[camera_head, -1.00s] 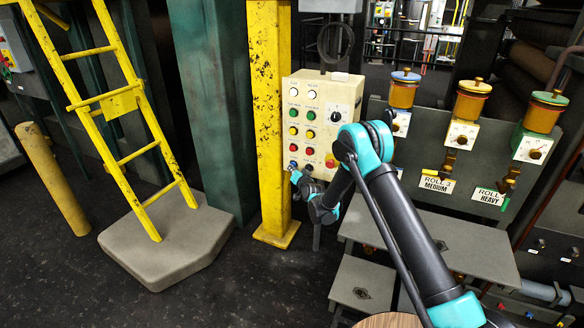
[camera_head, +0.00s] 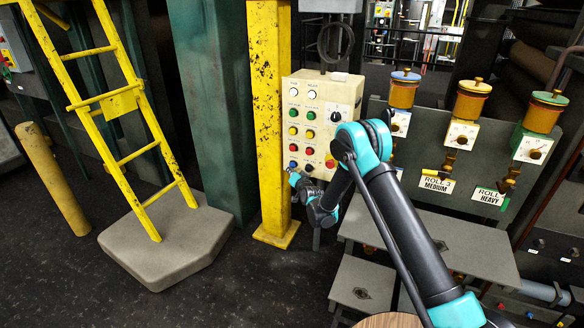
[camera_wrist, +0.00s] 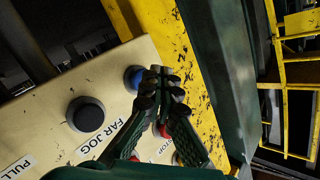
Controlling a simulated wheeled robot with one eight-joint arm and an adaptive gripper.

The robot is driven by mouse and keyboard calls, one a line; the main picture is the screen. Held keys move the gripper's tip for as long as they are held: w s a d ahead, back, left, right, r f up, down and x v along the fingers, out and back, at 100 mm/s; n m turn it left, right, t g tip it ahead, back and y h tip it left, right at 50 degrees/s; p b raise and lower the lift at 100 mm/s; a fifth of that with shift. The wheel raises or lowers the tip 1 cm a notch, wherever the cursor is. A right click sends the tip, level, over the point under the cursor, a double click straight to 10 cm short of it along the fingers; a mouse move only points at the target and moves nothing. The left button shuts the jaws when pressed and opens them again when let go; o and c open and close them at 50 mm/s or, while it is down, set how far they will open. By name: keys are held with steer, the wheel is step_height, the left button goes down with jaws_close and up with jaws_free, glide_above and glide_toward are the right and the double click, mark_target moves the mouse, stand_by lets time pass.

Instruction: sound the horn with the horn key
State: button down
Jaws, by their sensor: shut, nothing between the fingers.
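The cream control panel (camera_head: 322,100) with rows of coloured buttons stands beside a yellow column. A blue button (camera_wrist: 133,78) sits at the panel's lower corner; it also shows in the head view (camera_head: 293,164). A black button (camera_wrist: 85,115) by the label FAR JOG is next to it. No horn label is readable, so I cannot tell which key is the horn. My gripper (camera_wrist: 164,80) is shut and empty, its tips close beside the blue button. I cannot tell whether they touch it. In the head view my gripper (camera_head: 294,178) is just below the blue button.
The yellow column (camera_head: 268,110) stands directly left of the panel. Red buttons (camera_wrist: 165,130) lie partly behind my fingers. A yellow ladder (camera_head: 110,100) on a grey base is further left. Roll dials with pots (camera_head: 470,115) stand right.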

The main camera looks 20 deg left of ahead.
steer(key=shift+s+a, duration=0.15)
steer(key=shift+s, duration=2.35)
